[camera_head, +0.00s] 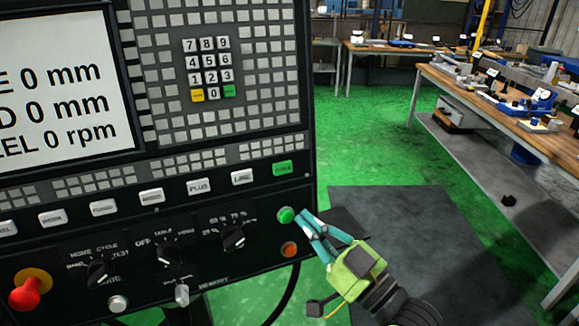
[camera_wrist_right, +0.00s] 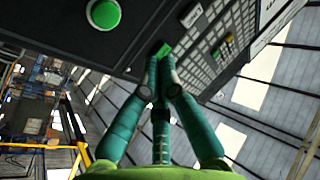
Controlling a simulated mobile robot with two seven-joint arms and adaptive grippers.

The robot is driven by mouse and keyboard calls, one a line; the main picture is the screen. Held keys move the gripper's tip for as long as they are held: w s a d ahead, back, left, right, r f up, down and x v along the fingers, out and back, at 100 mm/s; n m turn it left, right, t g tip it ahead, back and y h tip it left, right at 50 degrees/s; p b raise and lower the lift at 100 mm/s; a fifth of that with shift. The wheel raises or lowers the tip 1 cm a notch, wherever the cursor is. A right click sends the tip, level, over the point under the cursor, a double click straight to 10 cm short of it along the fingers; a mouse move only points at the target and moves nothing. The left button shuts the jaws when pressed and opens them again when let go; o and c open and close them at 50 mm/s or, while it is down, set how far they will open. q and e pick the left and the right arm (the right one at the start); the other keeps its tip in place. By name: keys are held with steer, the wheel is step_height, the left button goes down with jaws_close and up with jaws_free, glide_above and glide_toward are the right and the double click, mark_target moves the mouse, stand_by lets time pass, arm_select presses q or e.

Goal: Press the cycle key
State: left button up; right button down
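The cycle key (camera_head: 282,168) is a green rectangular key at the right end of the labelled key row on the black control panel (camera_head: 262,186). Its lettering is blurred. In the right wrist view a green key (camera_wrist_right: 163,50) shows just beyond the fingertips. My right gripper (camera_head: 304,219) has teal fingers brought together, with nothing between them. In the head view its tips are below and right of the cycle key, close beside the round green button (camera_head: 286,214). I cannot tell whether the tips touch the panel. My left gripper is in neither view.
An orange button (camera_head: 290,250) sits below the green one. Rotary knobs (camera_head: 233,237) and a red emergency stop (camera_head: 25,292) are further left. The screen (camera_head: 60,90) reads 0 mm and 0 rpm. A workbench (camera_head: 510,120) stands at right, with open floor between.

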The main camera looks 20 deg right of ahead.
mark_target(283, 168)
steer(key=s+r+n+t+y, duration=0.1)
steer(key=s+r+y, duration=0.1)
steer(key=r, duration=0.5)
steer(key=shift+s+r+t+y, duration=0.3)
steer(key=shift+s, duration=0.35)
steer(key=shift+w, duration=0.1)
steer(key=shift+w+a+f+b, duration=0.15)
steer(key=shift+w+f+b, duration=0.15)
steer(key=shift+w, duration=1.1)
steer(key=shift+w+a+f+b, duration=0.15)
steer(key=shift+w+f+b, duration=0.15)
steer(key=shift+w, duration=1.15)
steer(key=shift+w+a+f+b, duration=0.2)
steer(key=shift+w+b, duration=0.15)
steer(key=shift+w, duration=1.05)
steer(key=shift+w, duration=0.15)
steer(key=shift+w+f, duration=0.1)
steer(key=shift+w, duration=0.15)
